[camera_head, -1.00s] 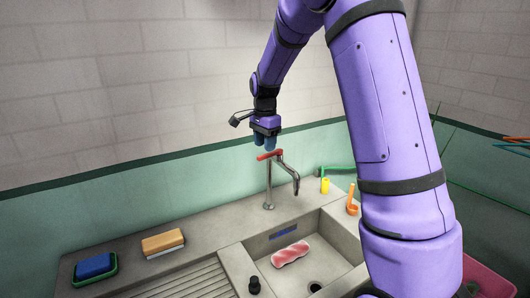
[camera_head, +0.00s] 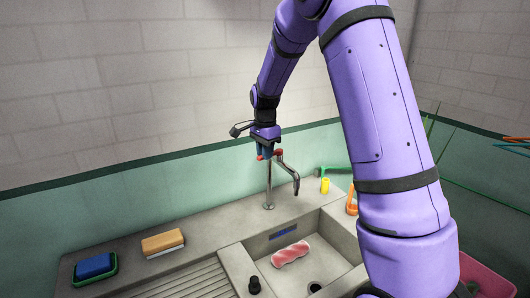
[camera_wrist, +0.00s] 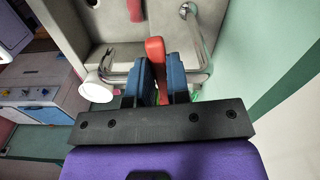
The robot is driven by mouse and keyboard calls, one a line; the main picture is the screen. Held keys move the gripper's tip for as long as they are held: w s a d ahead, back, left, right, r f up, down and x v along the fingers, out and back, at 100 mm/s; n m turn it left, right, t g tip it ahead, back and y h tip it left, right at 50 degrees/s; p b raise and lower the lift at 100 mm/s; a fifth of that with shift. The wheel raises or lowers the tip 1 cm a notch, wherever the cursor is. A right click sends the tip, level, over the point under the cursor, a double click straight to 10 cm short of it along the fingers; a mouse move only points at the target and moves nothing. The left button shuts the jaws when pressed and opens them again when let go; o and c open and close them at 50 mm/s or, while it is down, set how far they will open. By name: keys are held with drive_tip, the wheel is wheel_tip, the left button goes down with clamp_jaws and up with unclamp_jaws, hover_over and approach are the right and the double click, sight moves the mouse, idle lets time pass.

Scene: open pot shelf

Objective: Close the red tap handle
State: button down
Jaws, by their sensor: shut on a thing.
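The red tap handle (camera_wrist: 155,52) sits between the blue fingers of my gripper (camera_wrist: 157,75) in the wrist view, and the gripper is shut on it. In the head view my gripper (camera_head: 265,153) is at the top of the metal tap (camera_head: 268,188), and its fingers hide most of the handle. A red end of the handle (camera_head: 279,152) shows just right of the fingers. The tap's spout (camera_head: 290,176) reaches out to the right over the sink.
The sink basin (camera_head: 340,262) holds a pink striped cloth (camera_head: 291,252). A yellow cup (camera_head: 325,185) and an orange item (camera_head: 351,203) stand right of the tap. An orange-white sponge (camera_head: 162,242) and a blue sponge on a green dish (camera_head: 113,271) lie at left.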

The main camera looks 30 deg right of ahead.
drive_tip(key=shift+w+m, duration=0.5)
drive_tip(key=shift+m, duration=0.4)
drive_tip(key=c, duration=1.1)
unclamp_jaws()
drive_tip(key=shift+r, duration=5.4)
